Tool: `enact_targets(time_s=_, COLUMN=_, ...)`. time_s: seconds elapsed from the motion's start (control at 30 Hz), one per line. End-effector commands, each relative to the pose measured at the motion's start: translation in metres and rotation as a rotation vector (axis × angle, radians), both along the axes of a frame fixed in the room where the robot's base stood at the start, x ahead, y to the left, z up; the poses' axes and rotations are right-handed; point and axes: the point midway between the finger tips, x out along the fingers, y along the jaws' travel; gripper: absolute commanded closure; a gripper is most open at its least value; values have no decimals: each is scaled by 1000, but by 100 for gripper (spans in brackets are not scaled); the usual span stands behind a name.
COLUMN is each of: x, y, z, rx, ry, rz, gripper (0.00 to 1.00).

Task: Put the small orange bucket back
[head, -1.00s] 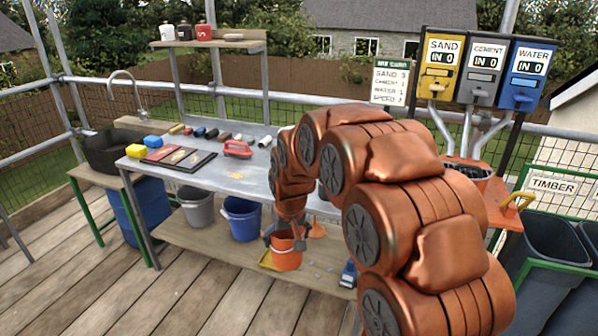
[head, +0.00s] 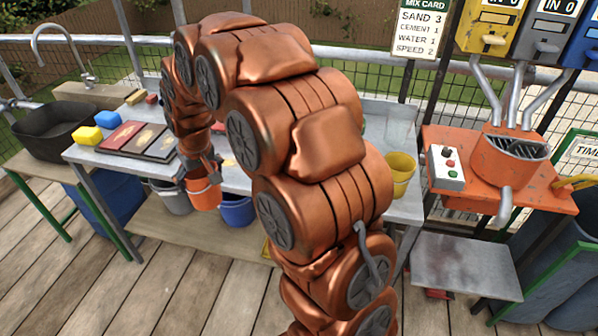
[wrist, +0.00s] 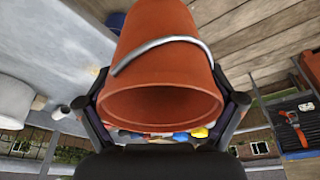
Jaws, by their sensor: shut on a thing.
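The small orange bucket (head: 204,191) hangs in my gripper (head: 200,170) in the head view, in front of the table's front edge. In the wrist view the bucket (wrist: 162,75) fills the middle, with its grey wire handle across it and its open mouth towards the camera. The fingers of my gripper (wrist: 165,105) close on it from both sides. The bucket's inside looks dark and I cannot tell if it holds anything.
A grey bucket (head: 172,198) and a blue bucket (head: 237,209) stand on the lower shelf (head: 190,245) behind the orange one. A yellow bucket (head: 401,173) stands on the metal table, right of my arm. The orange mixer (head: 510,150) is at right. Wooden floor in front is clear.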

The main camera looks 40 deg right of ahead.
Motion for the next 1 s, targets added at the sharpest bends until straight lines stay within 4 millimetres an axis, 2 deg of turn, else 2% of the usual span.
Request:
enact_targets(time_s=0.03, x=-6, y=-20, z=-3, rx=1, ry=1, rz=-11, gripper=68)
enact_targets(time_s=0.2, x=-33, y=-79, z=-6, rx=-1, ry=9, rz=-13, gripper=68)
enact_targets(time_s=0.5, x=-95, y=-167, z=-13, rx=4, ry=17, rz=-6, gripper=68)
enact_targets(time_s=0.7, x=-143, y=-214, z=-15, rx=2, ry=6, rz=1, gripper=68)
enact_targets(time_s=0.8, x=-166, y=-232, z=-17, rx=3, ry=1, rz=8, gripper=68)
enact_targets(time_s=1.0, x=-200, y=-252, z=-20, rx=3, ry=-6, rz=21, gripper=68)
